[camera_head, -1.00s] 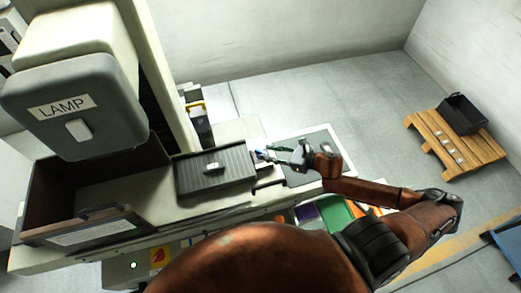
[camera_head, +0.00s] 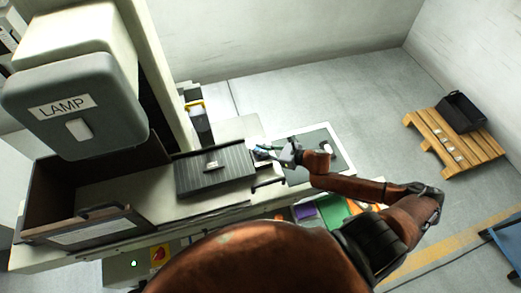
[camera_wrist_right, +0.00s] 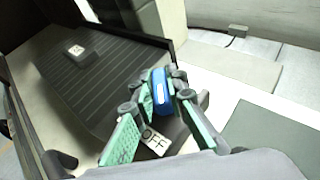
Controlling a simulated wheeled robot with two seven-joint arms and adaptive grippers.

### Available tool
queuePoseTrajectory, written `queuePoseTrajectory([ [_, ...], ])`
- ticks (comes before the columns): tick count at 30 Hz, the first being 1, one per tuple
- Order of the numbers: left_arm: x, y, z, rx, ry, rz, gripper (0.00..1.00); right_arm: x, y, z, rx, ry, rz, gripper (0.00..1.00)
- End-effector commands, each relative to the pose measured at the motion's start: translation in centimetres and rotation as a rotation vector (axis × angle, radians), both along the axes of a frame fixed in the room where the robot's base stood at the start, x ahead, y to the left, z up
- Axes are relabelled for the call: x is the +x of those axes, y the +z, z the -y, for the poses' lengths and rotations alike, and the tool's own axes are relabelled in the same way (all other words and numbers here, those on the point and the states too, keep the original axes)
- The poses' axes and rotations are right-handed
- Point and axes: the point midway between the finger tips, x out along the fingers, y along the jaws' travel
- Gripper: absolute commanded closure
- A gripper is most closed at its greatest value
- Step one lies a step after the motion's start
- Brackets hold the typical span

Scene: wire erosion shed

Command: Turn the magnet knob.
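The magnet knob (camera_wrist_right: 161,92) is a blue bar-like knob at the right end of the dark ribbed plate, seen in the right wrist view. My right gripper (camera_wrist_right: 161,84) has its two fingertips close against opposite sides of the knob and appears shut on it. A white OFF label (camera_wrist_right: 155,140) lies just below the knob in that view. In the head view my right gripper (camera_head: 259,151) reaches the plate's right end, and its fingers mostly hide the knob. The ribbed plate (camera_head: 232,180) carries a small grey block (camera_head: 211,166) with a pale top. My left gripper is not in view.
A large grey lamp housing (camera_head: 75,110) hangs at the left above an open dark-walled tank (camera_head: 40,200). A dark mat with a pale border (camera_head: 345,150) lies right of the knob. Coloured bins (camera_head: 330,210) sit below the arm. A wooden pallet (camera_head: 480,150) stands far right.

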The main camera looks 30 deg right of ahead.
Motion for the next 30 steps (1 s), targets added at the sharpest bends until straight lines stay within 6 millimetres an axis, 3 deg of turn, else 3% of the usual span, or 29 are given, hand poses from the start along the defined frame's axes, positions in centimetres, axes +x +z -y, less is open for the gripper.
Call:
queuePoseTrajectory([
  [4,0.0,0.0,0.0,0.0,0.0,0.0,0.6,0.0,0.0,0.0,0.0,0.0,0.0,1.0],
  [17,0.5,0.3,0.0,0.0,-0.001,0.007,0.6,-0.1,0.1,-0.1,0.002,-0.029,0.0,1.0],
  [30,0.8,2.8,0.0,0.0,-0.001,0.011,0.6,-0.1,0.4,-0.2,0.006,-0.33,0.001,1.0],
])
